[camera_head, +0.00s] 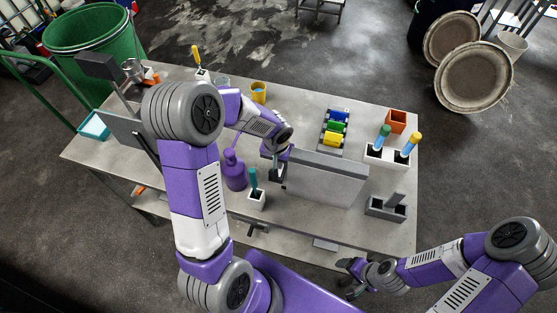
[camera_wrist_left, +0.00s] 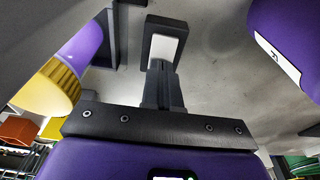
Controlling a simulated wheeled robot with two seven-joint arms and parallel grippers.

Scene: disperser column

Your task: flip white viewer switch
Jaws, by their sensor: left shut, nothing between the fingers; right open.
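The white viewer switch (camera_wrist_left: 167,46) shows in the left wrist view as a white rocker in a dark rectangular frame. My left gripper (camera_wrist_left: 161,66) is shut and empty, with its fingertips over the lower part of the white rocker. I cannot tell whether they touch it. In the head view, my left gripper (camera_head: 277,173) is low at the left end of a long grey box (camera_head: 325,180), and the switch there is mostly hidden by the gripper. My right gripper (camera_head: 350,277) is open and empty beyond the table's front edge.
On the table (camera_head: 300,243), a purple bottle (camera_head: 235,171) and a white holder with a teal-handled tool (camera_head: 255,190) stand left of the gripper. A colored rack (camera_head: 335,130), white holder (camera_head: 388,155) and grey holder (camera_head: 386,208) are to the right.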

